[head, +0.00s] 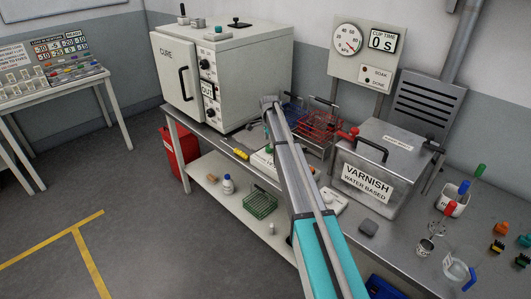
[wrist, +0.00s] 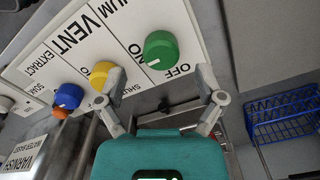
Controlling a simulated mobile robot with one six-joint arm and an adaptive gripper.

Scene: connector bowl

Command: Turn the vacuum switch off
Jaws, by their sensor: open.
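The vacuum switch appears to be the green round knob (wrist: 160,50) on a white control panel (wrist: 112,32) in the wrist view. The heading beside it is cut off to "UM", and "ON" and "OFF" are printed near it. A white mark shows on the knob's lower left; I cannot tell for sure which label it points to. My gripper (wrist: 162,84) is open and empty. Its fingertips are apart, just below the green knob in the picture, with no clear contact. In the head view my gripper (head: 269,101) is beside the oven, and my arm hides much of the panel.
A yellow knob (wrist: 102,74) is close to the left fingertip, with a blue knob (wrist: 68,96) further left. A blue wire basket (wrist: 284,117) is at right. The cure oven (head: 222,75) and varnish tank (head: 380,165) stand on either side of my arm.

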